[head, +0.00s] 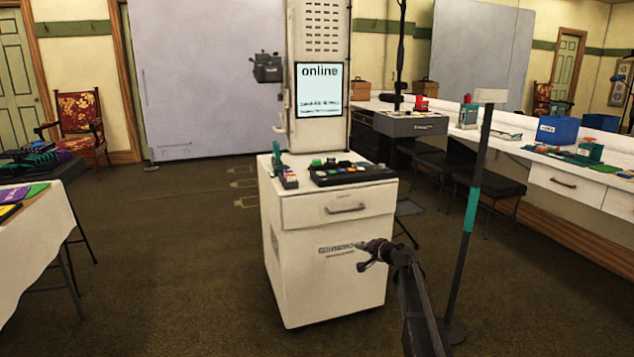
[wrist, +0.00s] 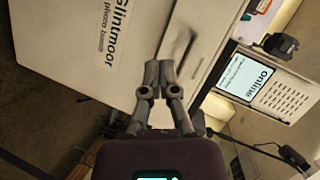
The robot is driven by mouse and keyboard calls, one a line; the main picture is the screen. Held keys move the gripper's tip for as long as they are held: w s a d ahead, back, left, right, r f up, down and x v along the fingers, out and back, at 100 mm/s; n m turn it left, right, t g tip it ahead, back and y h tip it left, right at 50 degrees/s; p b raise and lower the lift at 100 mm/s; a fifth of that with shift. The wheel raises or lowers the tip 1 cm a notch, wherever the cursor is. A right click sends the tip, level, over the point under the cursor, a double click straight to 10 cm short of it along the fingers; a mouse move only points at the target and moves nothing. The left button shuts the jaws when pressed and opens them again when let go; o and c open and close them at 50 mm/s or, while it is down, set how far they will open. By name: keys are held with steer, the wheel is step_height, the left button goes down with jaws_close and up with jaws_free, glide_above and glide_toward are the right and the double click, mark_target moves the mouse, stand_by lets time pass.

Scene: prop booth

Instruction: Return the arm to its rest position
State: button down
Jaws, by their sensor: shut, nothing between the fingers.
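My gripper (head: 362,256) is in front of the white cabinet (head: 325,285), at the height of the lettering below its drawer, in the head view. My arm reaches up to it from the bottom of the picture. In the wrist view my gripper (wrist: 152,68) is shut, its fingertips together with nothing between them. The white cabinet (wrist: 90,60) fills the upper left there, tilted, with its lettering and drawer handle showing. I cannot tell the exact gap between the fingertips and the cabinet.
A control panel (head: 352,172) lies on the cabinet top, below a screen (head: 319,90) reading "online". A dark pole with a teal band (head: 472,210) stands right of my arm. A cloth-covered table (head: 38,235) is at left, a long white counter (head: 560,160) at right. Carpet (head: 180,270) is clear at left.

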steer(key=s+a+f+n+g+h, duration=0.25)
steer(key=s+f+g, duration=0.2)
steer(key=s, duration=0.75)
steer(key=s+a+f+n+g+h, duration=0.1)
steer(key=s+f+n+g, duration=0.3)
steer(key=s, duration=0.8)
steer(key=s+d+f+g+h+p, duration=0.1)
steer(key=s+d+f+g+h, duration=0.15)
steer(key=s, duration=0.65)
steer(key=s+d+f+g+h, duration=0.1)
steer(key=s+d+h, duration=0.15)
steer(key=s, duration=0.65)
step_height(320, 180, up, 38)
steer(key=p, duration=3.8)
steer(key=shift+w+r+n, duration=0.2)
steer(key=shift+w+n, duration=0.05)
steer(key=shift+n, duration=0.1)
